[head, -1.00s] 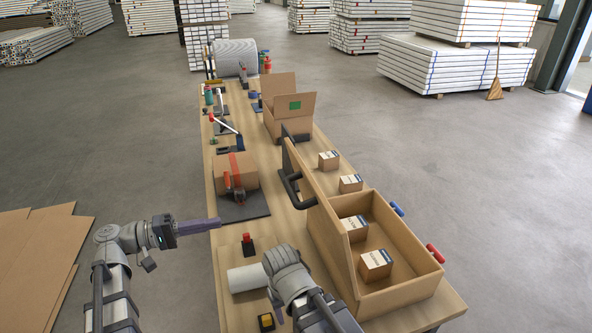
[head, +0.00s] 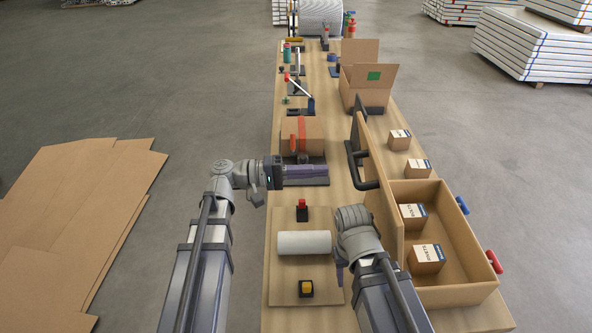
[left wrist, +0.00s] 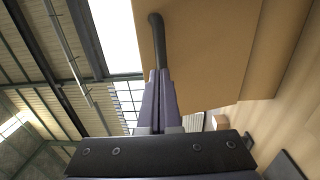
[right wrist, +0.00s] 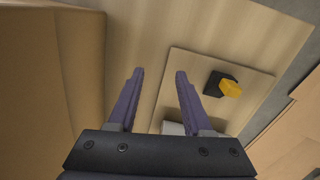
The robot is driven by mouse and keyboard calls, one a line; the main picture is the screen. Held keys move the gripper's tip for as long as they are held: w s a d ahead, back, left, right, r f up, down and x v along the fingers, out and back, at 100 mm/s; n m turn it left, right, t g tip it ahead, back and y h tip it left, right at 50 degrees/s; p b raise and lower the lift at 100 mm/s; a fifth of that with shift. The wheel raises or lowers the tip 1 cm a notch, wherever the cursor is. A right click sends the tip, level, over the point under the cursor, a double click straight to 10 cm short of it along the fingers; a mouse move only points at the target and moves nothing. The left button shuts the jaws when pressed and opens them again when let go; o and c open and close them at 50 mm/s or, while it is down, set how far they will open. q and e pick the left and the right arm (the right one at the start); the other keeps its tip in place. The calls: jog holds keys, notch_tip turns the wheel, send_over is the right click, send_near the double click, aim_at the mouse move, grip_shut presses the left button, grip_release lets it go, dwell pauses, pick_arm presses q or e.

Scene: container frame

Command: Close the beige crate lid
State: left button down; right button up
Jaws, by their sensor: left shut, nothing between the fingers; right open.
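The beige crate (head: 452,297) stands open on the table's right side with small labelled boxes inside. Its lid (head: 384,195) stands upright along the crate's left edge, with a dark bar handle (head: 367,184) on its left face. My left gripper (head: 327,170) is shut and empty, left of the handle and apart from it in the head view. In the left wrist view, the handle (left wrist: 158,40) and lid (left wrist: 215,50) lie beyond the closed fingertips. My right gripper (right wrist: 158,75) is open and empty, left of the crate; its fingers are mostly hidden in the head view.
A white roll (head: 303,243), a red button (head: 302,205) and a yellow button (head: 306,288) sit on a board by my right arm. A taped carton (head: 290,137) is behind my left gripper. An open cardboard box (head: 368,90) stands beyond the lid. Floor left of the table is clear except flat cardboard.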

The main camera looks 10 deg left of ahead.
pick_arm(q)
jog(key=shift+x, duration=2.5)
